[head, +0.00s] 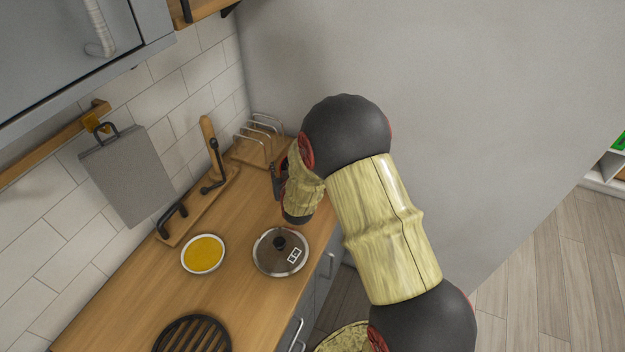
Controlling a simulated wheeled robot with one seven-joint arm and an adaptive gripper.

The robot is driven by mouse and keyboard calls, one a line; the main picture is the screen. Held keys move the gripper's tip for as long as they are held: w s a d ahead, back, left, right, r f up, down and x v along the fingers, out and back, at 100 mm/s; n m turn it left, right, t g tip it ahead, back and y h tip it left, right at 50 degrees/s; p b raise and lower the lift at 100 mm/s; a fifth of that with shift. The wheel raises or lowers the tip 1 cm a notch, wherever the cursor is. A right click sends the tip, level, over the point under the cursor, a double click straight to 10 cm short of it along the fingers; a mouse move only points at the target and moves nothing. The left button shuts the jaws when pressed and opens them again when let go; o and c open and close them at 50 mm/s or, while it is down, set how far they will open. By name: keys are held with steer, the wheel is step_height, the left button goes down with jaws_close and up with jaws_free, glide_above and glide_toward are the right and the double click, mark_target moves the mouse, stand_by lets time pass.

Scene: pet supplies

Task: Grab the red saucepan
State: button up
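No red saucepan can be made out in the head view. A round pan lid (270,261) with a metal rim, dark knob and small white label is on the wooden counter; whether a pan is under it, I cannot tell. My arm reaches in from the lower right and bends down over the far end of the counter. Part of my gripper (278,180) shows as a dark shape beside the wrist, beyond the lid. Its fingers are mostly hidden by the wrist, so its opening cannot be seen. My arm covers part of the counter's far right corner.
The wooden counter (135,290) holds a bowl of yellow contents (203,254), a black round grate (190,338) and a wire rack (262,132). A grey cutting board (128,175) hangs on the tiled wall. A grey wall (470,90) stands behind my arm.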

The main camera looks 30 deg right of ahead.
jaws_close()
steer(key=shift+r, duration=0.15)
stand_by(0.9)
